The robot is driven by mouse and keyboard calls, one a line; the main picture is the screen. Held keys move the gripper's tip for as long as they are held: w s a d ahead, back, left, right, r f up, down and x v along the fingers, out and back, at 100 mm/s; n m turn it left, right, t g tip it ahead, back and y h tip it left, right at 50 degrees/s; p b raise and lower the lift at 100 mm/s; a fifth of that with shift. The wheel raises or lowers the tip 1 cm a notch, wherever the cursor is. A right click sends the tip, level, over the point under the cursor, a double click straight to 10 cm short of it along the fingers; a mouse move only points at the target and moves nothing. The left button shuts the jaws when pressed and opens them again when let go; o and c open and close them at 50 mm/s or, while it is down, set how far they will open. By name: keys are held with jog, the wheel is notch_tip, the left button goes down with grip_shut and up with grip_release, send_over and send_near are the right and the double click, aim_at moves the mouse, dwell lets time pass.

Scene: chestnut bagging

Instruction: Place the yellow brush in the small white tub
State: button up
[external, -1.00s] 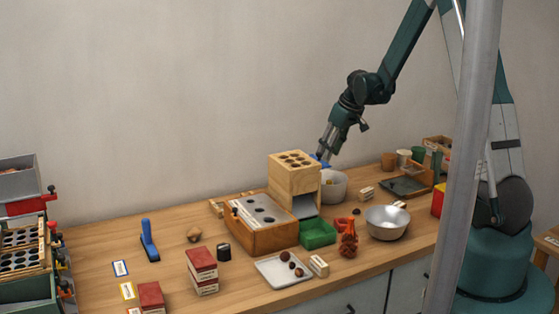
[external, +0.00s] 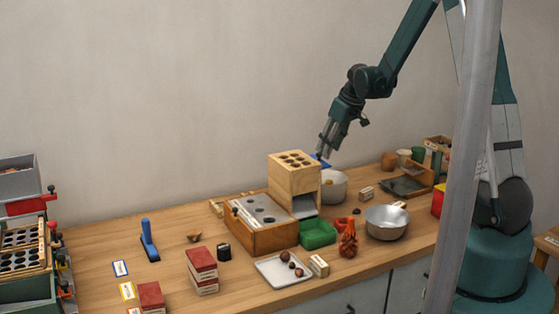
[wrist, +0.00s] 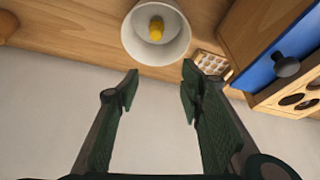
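The small white tub (external: 335,188) stands behind and to the right of the wooden block with holes. It also shows at the top of the wrist view (wrist: 130,38), where I look into its open mouth. A yellow thing (wrist: 156,28), apparently the yellow brush, is inside the tub; only a small rounded part shows. My gripper (external: 325,154) is above the tub, apart from it. In the wrist view my gripper (wrist: 160,72) has its two fingers wide apart, with nothing between them.
The wooden block with holes (external: 283,180) stands close to the tub, with a blue panel (wrist: 262,72) and dark knob on its side. A metal bowl (external: 387,222) and green tray (external: 318,234) are in front. The wall is close behind.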

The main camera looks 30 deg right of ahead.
jog(key=s+a+r+m+t, duration=0.1)
jog(key=s+a+r, duration=0.3)
jog(key=s+r, duration=0.5)
jog(key=s+a+r+m, duration=0.1)
jog(key=s+a+r, duration=0.2)
jog(key=s+r, duration=0.55)
jog(key=s+a+r+t, duration=0.1)
jog(key=s+a, duration=0.1)
jog(key=s, duration=0.9)
jog(key=s+a+r+m+h, duration=0.1)
jog(key=s+a+r, duration=0.1)
jog(key=s, duration=0.9)
jog(key=shift+s+a+r+t, duration=0.15)
jog(key=shift+r+t, duration=0.15)
jog(key=shift+t, duration=0.1)
